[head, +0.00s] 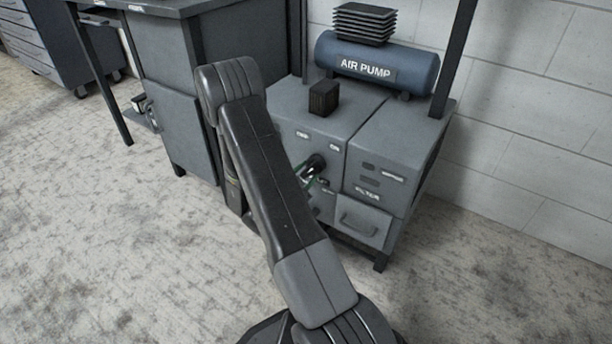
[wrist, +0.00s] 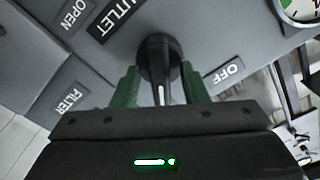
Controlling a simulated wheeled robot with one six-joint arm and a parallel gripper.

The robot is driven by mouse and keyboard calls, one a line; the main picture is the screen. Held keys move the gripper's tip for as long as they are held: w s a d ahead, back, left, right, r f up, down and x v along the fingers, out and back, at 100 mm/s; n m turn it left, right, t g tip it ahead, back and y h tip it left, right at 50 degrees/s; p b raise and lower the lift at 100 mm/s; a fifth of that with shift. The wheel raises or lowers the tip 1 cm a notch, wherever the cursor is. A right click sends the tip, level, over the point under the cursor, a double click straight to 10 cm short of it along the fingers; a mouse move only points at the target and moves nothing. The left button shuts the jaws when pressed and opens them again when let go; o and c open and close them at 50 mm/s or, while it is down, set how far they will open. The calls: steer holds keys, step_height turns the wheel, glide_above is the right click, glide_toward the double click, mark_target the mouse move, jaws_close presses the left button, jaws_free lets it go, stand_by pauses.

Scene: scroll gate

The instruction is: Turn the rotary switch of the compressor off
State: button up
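The rotary switch (wrist: 158,52) is a black knob with a narrow handle and a white mark, on the grey panel of the compressor cabinet (head: 375,160). The OFF label (wrist: 223,77) is right of the knob; the OPEN label (wrist: 76,18) is at upper left. My gripper (wrist: 160,78) has green fingers on both sides of the handle, with narrow gaps visible; it looks open around it. In the head view my gripper (head: 313,180) is at the cabinet front, partly hidden by my arm.
A blue AIR PUMP tank (head: 375,65) sits on the cabinet, with a small black box (head: 323,98) beside it. A gauge (wrist: 300,10) is at upper right in the wrist view. A workbench (head: 190,75) stands at left. The floor in front is clear.

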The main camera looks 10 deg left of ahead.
jaws_close()
steer(key=shift+n, duration=0.4)
steer(key=n+p, duration=0.1)
steer(key=n, duration=0.2)
steer(key=n+p, duration=0.2)
steer(key=n, duration=0.1)
steer(key=shift+n, duration=0.3)
steer(key=n+p, duration=0.1)
steer(key=n, duration=0.3)
steer(key=shift+p, duration=0.35)
steer(key=shift+s+f+n+p, duration=0.1)
steer(key=shift+n+p, duration=0.3)
steer(key=shift+n, duration=0.8)
